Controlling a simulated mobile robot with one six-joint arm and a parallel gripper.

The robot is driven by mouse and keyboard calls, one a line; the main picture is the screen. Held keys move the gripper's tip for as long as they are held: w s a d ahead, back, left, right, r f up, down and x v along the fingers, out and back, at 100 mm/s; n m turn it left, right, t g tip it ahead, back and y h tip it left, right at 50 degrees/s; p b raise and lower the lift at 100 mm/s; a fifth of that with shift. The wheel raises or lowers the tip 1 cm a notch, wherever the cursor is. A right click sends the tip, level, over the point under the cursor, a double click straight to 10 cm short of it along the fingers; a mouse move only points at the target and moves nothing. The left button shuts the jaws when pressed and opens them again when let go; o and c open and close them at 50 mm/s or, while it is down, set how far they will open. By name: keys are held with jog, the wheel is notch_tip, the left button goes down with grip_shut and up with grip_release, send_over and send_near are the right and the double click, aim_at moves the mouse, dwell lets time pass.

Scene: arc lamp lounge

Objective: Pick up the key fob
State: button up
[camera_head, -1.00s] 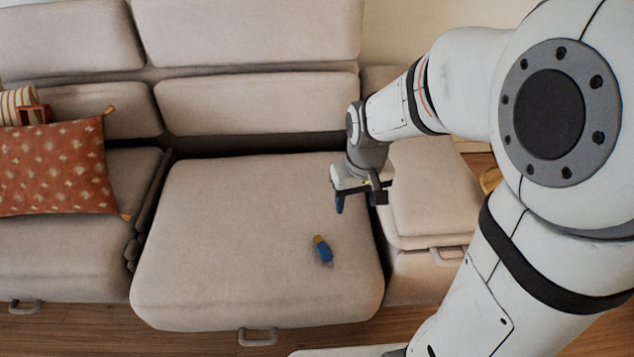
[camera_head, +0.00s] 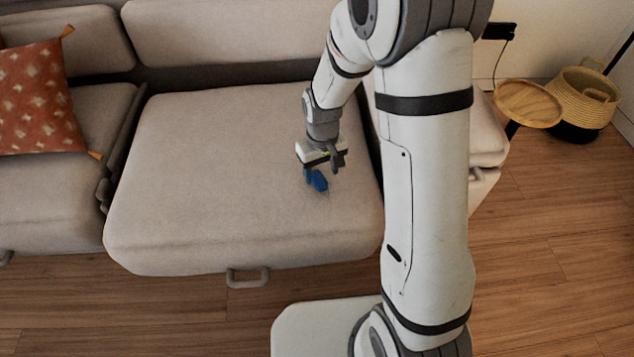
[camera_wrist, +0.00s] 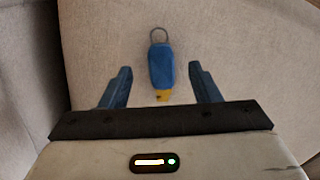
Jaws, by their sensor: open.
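The key fob (camera_wrist: 161,66) is blue with a yellow end and a grey metal ring. It lies on the beige sofa seat (camera_head: 220,150). In the wrist view its yellow end points toward my gripper (camera_wrist: 160,86) and its ring points away. My gripper is open, with one blue finger to each side of the fob's line. The fob is mostly ahead of the fingertips, and I see no contact. In the head view my gripper (camera_head: 318,178) is low over the seat at the fob, and the blue fingers and blue fob are hard to tell apart there.
A rust patterned cushion (camera_head: 38,100) lies on the left seat. A round wooden side table (camera_head: 528,102) and a woven basket (camera_head: 590,95) stand at the right. The seat around the fob is clear. The sofa backrest (camera_head: 220,35) rises behind.

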aim_at(320, 181)
notch_tip(320, 181, down, 4)
jog(key=shift+w+a+r+b, duration=0.1)
jog(key=shift+w+b, duration=0.05)
jog(key=shift+b, duration=0.6)
jog(key=shift+r, duration=0.1)
jog(key=shift+c, duration=0.4)
jog(key=c, duration=1)
